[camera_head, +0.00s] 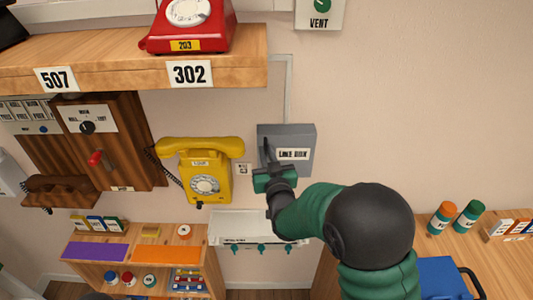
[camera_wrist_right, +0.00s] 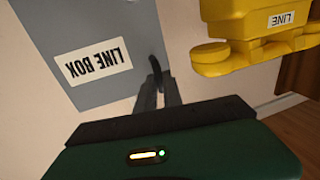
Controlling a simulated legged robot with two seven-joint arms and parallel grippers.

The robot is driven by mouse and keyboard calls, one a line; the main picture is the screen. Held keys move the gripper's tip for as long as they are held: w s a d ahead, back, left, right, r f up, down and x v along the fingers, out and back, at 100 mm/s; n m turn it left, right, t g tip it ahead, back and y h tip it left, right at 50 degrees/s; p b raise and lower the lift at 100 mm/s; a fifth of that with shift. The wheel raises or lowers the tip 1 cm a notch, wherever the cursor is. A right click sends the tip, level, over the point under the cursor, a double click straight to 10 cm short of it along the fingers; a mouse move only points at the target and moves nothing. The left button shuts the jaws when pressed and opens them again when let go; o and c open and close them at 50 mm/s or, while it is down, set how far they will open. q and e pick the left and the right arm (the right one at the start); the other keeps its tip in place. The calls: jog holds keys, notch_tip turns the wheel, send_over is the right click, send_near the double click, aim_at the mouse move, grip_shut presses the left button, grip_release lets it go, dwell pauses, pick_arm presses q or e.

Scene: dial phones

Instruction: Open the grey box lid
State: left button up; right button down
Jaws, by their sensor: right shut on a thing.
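The grey box (camera_head: 302,136), labelled LINE BOX, is fixed to the wall right of the yellow phone. Its lid face looks flat against the box, with no gap that I can see. In the wrist view the grey face (camera_wrist_right: 58,28) and its label fill the upper left. My right gripper (camera_head: 268,154) is at the box's left edge. Its narrow fingers (camera_wrist_right: 160,88) are shut on a small dark handle (camera_wrist_right: 156,66) on that edge. The exact contact is small and dark. My left gripper is not in view.
The yellow phone (camera_head: 208,171) hangs close left of the box. A wooden shelf (camera_head: 130,72) with a red phone (camera_head: 190,26) is above left. A white hook rack (camera_head: 262,228) is below. The wall right of the box is clear.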

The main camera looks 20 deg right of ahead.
jog(key=shift+r, duration=0.25)
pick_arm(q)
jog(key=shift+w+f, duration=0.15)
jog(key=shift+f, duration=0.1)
pick_arm(e)
jog(key=shift+d+y, duration=0.1)
jog(key=shift+y, duration=0.2)
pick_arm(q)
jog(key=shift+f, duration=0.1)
pick_arm(e)
jog(key=shift+s+f, duration=0.1)
jog(key=shift+s, duration=0.05)
